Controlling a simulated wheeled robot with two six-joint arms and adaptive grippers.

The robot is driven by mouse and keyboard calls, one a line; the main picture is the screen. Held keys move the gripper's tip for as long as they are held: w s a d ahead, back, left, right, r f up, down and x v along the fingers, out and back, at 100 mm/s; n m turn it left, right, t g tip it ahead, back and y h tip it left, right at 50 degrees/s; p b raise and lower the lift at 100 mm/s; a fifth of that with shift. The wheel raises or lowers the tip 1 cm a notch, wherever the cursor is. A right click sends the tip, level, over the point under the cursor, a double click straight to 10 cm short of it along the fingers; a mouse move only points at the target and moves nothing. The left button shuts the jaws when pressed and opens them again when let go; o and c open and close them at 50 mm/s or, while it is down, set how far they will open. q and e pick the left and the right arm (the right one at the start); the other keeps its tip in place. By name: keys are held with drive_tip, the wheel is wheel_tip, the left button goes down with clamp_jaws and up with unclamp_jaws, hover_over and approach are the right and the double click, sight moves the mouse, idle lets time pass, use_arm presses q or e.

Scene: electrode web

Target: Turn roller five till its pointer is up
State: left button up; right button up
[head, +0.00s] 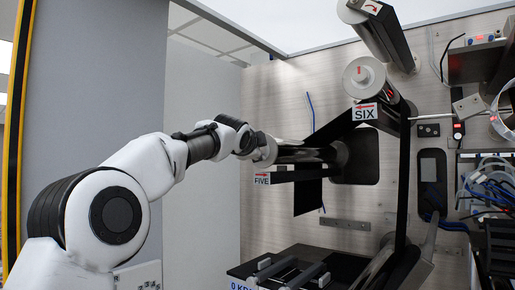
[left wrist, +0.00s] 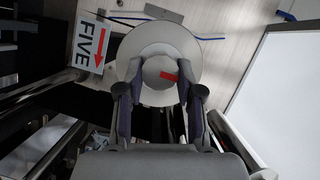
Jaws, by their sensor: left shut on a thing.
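Roller five (head: 305,154) is a horizontal roller on the machine panel, with a white "FIVE" label (head: 262,179) below its near end. My left gripper (head: 256,144) is at that near end and hides most of the end face. In the left wrist view, its fingers (left wrist: 158,100) are shut on the round grey hub of roller five (left wrist: 158,66), one on each side. A red pointer mark (left wrist: 169,77) shows on the hub, right of its middle and lying roughly sideways in that picture. The "FIVE" label (left wrist: 90,45) appears sideways there. My right gripper is not in view.
Roller six (head: 365,78) with its "SIX" label (head: 365,113) is above and to the right. A black web (head: 337,128) runs between the rollers. Blue cables (head: 488,187) hang at the far right. A grey wall (head: 212,150) stands behind my left arm.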

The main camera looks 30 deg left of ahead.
use_arm(q)
drive_tip(key=o, duration=1.2)
drive_tip(key=shift+c, duration=0.2)
drive_tip(key=shift+s, duration=0.1)
drive_tip(key=v, duration=0.7)
